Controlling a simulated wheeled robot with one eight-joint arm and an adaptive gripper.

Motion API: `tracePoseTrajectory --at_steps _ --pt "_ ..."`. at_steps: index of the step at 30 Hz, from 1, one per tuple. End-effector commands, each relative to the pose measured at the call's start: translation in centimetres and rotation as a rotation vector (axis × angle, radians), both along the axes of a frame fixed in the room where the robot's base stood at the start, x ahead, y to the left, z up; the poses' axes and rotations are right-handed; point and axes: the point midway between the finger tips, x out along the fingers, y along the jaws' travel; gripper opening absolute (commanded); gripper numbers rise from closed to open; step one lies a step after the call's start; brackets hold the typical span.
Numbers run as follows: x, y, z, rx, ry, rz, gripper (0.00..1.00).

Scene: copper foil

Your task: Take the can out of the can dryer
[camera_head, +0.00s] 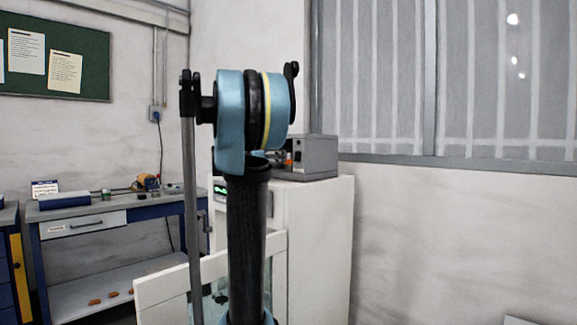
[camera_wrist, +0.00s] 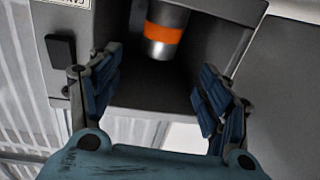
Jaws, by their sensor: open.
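The can (camera_wrist: 165,32) shows in the wrist view, silver with an orange band, inside the dark opening of the can dryer (camera_wrist: 205,92). My gripper (camera_wrist: 160,95) is open in front of the opening, one finger to each side of the can's line, with nothing between the fingers. The can lies beyond the fingertips, apart from them. In the head view the can dryer (camera_head: 318,158) is a grey box on top of a white cabinet. My arm hides its left part, and a small orange patch shows near its left side.
The white cabinet (camera_head: 320,240) stands under the dryer, with a pale open panel (camera_head: 165,290) low at its front. A blue workbench (camera_head: 120,210) with small items stands at the left. A barred window (camera_head: 450,80) is on the right wall.

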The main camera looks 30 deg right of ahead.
Motion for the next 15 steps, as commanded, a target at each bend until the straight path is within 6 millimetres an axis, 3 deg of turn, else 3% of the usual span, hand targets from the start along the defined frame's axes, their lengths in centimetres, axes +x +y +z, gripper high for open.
tracePoseTrajectory --at_steps 9,15 --pt "2.0 -4.7 0.0 0.0 0.0 -0.003 0.71" --pt "2.5 -5.9 0.0 0.0 0.0 -0.002 0.71"
